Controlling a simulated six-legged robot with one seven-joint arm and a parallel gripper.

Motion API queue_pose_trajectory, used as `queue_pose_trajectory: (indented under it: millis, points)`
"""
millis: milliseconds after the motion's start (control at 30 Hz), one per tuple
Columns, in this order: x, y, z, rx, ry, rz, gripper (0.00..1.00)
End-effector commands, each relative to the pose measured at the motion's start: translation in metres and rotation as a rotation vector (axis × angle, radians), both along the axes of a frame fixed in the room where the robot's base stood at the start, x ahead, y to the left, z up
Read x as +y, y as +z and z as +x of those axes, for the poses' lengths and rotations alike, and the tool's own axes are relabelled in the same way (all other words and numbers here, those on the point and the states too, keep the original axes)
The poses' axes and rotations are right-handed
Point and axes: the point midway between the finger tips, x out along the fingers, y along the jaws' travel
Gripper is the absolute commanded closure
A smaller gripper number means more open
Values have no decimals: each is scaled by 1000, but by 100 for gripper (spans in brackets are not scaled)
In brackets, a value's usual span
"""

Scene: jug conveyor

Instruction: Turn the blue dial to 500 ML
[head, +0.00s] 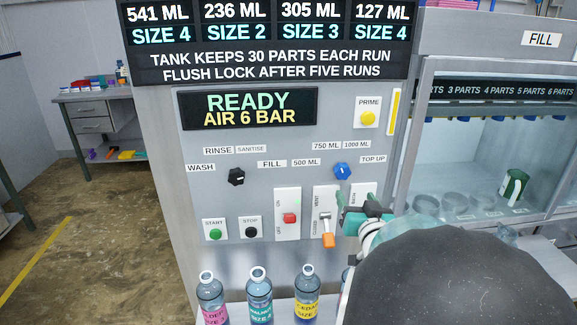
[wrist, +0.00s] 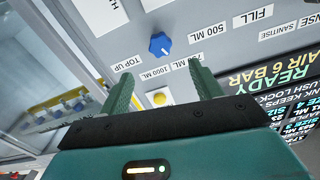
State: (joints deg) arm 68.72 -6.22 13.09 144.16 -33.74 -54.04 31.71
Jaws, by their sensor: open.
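The blue dial (head: 342,171) sits on the grey machine panel, with labels around it. In the head view the 500 ML label (head: 306,162) is at its left, 750 ML and 1000 ML are above it, and TOP UP is at its upper right.
A black dial (head: 236,177), a red switch (head: 289,218), an orange-handled lever (head: 328,239) and green START button (head: 215,234) share the panel. The yellow PRIME button (head: 367,118) is above the dial. Several bottles (head: 259,298) stand below. A glazed cabinet is at right.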

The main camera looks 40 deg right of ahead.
Motion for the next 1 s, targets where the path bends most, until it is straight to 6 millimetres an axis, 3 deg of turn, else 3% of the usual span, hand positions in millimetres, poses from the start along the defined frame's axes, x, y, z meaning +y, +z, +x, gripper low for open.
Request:
queue_pose_trajectory:
  millis: [600,1000]
  points:
    - [-53,-1,99,0,2,3,35]
    - [-59,0,110,1,2,2,35]
